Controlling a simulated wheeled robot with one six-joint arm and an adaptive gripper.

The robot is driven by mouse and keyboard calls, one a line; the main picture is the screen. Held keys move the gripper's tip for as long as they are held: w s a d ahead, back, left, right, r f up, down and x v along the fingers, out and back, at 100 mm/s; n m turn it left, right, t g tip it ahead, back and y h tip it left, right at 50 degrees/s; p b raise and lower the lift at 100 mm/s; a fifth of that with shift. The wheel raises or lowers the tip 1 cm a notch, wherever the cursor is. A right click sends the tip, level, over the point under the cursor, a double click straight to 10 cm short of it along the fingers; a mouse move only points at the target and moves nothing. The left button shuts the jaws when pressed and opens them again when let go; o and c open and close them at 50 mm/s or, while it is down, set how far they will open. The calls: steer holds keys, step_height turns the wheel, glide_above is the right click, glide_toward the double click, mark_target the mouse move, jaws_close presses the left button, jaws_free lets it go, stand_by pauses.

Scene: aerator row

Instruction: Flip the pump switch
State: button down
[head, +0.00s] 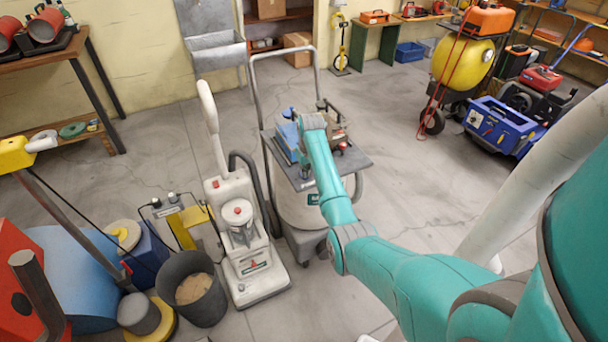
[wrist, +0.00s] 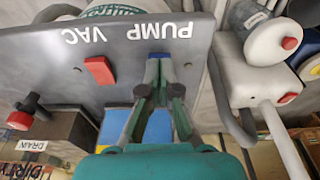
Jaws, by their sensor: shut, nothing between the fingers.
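In the wrist view a grey panel (wrist: 225,50) carries the upside-down labels PUMP and VAC. A red rocker switch (wrist: 100,70) sits by the VAC label. My gripper (wrist: 159,72) is shut and empty, with its fingertips at the panel by the PUMP label. In the head view my arm reaches to the grey top (head: 352,162) of a wheeled machine, and my gripper is mostly hidden there.
A red knob (wrist: 20,120) stands beside a DRAIN label in the wrist view. A white floor machine with a long handle (head: 240,255) stands close left of the cart. A dark bucket (head: 195,312) is nearby.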

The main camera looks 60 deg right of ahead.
steer(key=shift+r, duration=3.45)
